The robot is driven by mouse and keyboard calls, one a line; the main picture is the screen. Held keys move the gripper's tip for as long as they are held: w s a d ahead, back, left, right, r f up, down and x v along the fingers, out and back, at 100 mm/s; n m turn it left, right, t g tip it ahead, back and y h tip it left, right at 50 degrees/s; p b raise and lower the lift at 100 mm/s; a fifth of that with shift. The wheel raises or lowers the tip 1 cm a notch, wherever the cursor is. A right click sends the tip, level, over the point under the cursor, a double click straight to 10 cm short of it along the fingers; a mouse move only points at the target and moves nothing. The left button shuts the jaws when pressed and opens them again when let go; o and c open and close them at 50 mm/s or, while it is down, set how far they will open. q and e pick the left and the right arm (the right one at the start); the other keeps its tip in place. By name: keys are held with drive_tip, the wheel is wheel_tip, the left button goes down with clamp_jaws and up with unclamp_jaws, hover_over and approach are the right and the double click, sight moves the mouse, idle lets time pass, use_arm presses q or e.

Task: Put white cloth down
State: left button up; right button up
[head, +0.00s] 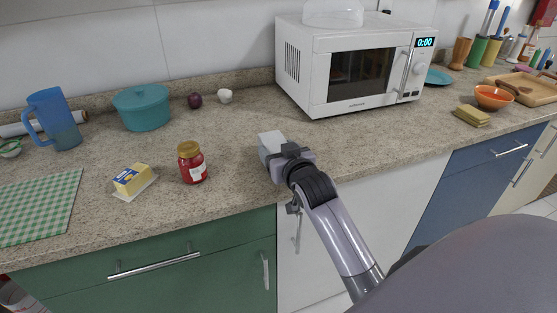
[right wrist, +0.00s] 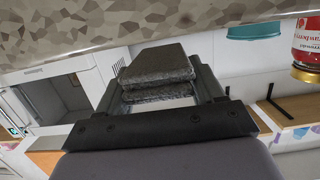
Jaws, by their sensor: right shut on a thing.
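The white cloth (head: 270,141) is a small folded pad at the tip of my right gripper (head: 279,156), over the front part of the counter. In the right wrist view the folded cloth (right wrist: 155,68) looks dark grey in shadow, and my right gripper (right wrist: 160,88) is shut on it with a finger on each side. The cloth is close to the counter top; I cannot tell if it touches. My left gripper is not in view.
The speckled counter (head: 235,125) is clear around the cloth. A red jar (head: 192,165) stands to its left, with butter (head: 131,179) beyond. A microwave (head: 355,65) stands behind to the right. A yellow sponge stack (head: 472,116) and orange bowl (head: 493,97) lie farther right.

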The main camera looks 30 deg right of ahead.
drive_tip(key=shift+f, duration=1.25)
drive_tip(key=shift+f, duration=0.1)
drive_tip(key=o, duration=0.9)
drive_tip(key=shift+o, duration=0.2)
